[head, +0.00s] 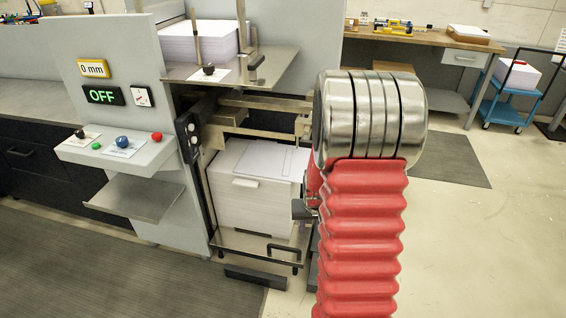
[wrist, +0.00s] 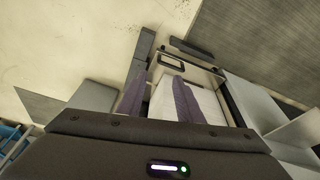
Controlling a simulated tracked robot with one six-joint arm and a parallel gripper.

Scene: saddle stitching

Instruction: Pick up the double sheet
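A tall stack of white paper (head: 250,206) stands on the lower shelf of the grey machine. A loose white sheet (head: 272,160) lies on its top, slightly askew; whether it is the double sheet I cannot tell for sure. A small white tab (head: 246,182) shows at the stack's front upper edge. In the wrist view, my gripper (wrist: 158,98) has its two purple-grey fingers apart, with white paper (wrist: 207,103) beneath and beside them. I see nothing held between them. In the head view my arm hides most of the gripper, at the right of the stack.
The machine's control panel (head: 118,150) reads OFF and 0 mm. An upper shelf (head: 262,66) with another paper stack (head: 200,42) overhangs the lower one.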

